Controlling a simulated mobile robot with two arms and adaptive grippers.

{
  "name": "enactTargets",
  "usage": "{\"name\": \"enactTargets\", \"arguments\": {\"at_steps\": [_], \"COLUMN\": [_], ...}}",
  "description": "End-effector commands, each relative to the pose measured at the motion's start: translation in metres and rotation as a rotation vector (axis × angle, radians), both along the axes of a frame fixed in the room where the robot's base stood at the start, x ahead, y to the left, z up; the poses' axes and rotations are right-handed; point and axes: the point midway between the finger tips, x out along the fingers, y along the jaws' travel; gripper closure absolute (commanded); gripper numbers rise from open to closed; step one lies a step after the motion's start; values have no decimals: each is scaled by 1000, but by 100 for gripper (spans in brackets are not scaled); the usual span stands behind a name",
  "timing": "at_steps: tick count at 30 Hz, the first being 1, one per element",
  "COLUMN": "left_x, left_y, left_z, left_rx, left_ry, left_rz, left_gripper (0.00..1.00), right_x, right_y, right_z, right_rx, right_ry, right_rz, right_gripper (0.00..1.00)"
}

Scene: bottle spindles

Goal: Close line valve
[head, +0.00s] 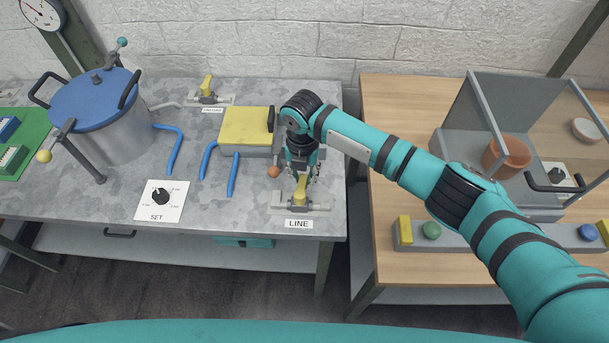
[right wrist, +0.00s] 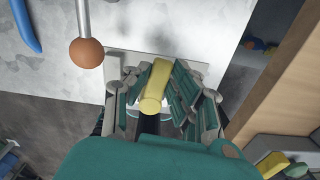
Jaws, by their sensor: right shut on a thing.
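The line valve (head: 318,206) is a grey fitting with a yellow handle (head: 300,187), at the front right corner of the metal bench above a "LINE" label (head: 299,224). My right gripper (head: 302,174) reaches down onto it from above. In the right wrist view the yellow handle (right wrist: 154,88) lies between the fingers of my right gripper (right wrist: 160,80), which is shut on it. The fingers and wrist hide part of the valve body. My left gripper is not in view.
A ball-tipped lever (head: 273,171) stands just left of the valve; its ball (right wrist: 86,53) is close to my gripper in the wrist view. A yellow-topped box (head: 245,126), blue hoses (head: 233,175) and a lidded pot (head: 120,140) are farther left. A wooden table (head: 400,240) stands right.

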Motion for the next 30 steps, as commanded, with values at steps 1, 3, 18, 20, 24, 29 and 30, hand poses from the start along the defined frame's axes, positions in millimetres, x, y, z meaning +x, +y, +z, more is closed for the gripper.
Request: {"name": "enactTargets", "arguments": {"at_steps": [1,3,18,20,24,29,30], "left_x": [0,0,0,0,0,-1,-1], "left_y": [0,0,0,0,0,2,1], "left_z": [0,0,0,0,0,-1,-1], "left_rx": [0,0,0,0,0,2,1], "left_ry": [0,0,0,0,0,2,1], "left_rz": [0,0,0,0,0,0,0], "left_gripper": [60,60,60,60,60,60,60], "right_x": [1,1,1,1,1,1,1], "right_y": [1,1,1,1,1,1,0], "right_z": [2,2,2,1,1,5,9], "right_rx": [2,2,2,2,1,1,1], "right_ry": [-4,-4,-3,-3,-2,-2,-2], "right_rz": [5,9,9,9,9,9,9], "right_gripper": [100,100,59,56,56,56,56]}}
